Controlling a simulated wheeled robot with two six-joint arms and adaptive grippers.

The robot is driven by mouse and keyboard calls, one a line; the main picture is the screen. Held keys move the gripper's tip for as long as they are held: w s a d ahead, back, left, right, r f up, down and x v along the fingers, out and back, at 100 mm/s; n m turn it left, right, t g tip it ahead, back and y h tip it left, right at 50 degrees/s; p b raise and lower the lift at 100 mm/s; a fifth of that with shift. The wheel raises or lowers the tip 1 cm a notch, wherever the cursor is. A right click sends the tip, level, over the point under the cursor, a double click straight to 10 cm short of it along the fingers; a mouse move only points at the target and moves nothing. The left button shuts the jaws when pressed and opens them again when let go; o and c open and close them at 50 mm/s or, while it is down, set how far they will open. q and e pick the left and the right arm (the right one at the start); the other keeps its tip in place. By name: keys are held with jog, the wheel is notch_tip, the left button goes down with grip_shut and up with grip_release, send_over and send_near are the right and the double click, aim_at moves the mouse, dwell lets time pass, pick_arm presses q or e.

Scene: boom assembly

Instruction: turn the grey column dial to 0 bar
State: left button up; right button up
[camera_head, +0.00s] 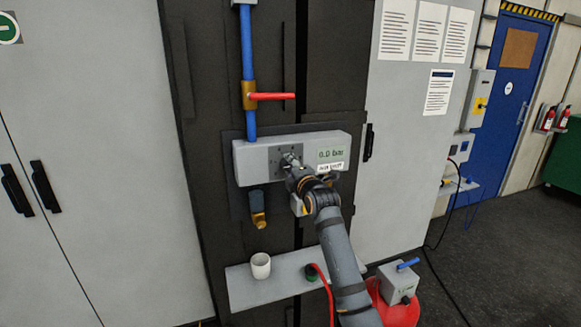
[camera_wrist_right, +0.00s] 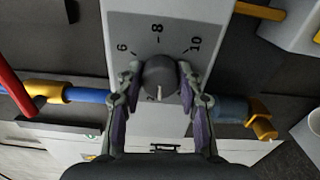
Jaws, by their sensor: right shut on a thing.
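The grey column dial (camera_wrist_right: 160,76) is a round knob on the dark scale plate of the grey box (camera_head: 244,165) on the column. In the wrist view its white mark points down, and 6, 8 and 10 show above it. My right gripper (camera_wrist_right: 161,84) has one finger on each side of the dial and is shut on it. In the head view the right gripper (camera_head: 291,161) covers most of the dial. The green display (camera_head: 330,154) on the box appears to read 6.0 bar, but the first digit is small and unclear. My left gripper is not in view.
A blue pipe (camera_head: 247,60) with a red lever (camera_head: 272,96) runs above the box. A brass fitting (camera_head: 257,210) hangs below it. A white cup (camera_head: 260,266) stands on the grey shelf (camera_head: 245,290). A red hose (camera_head: 325,284) lies across the shelf.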

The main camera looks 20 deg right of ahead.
jog(key=n, duration=0.4)
jog(key=shift+n, duration=1.9)
jog(key=o, duration=1.2)
jog(key=s, duration=1.2)
jog(key=shift+d, duration=0.15)
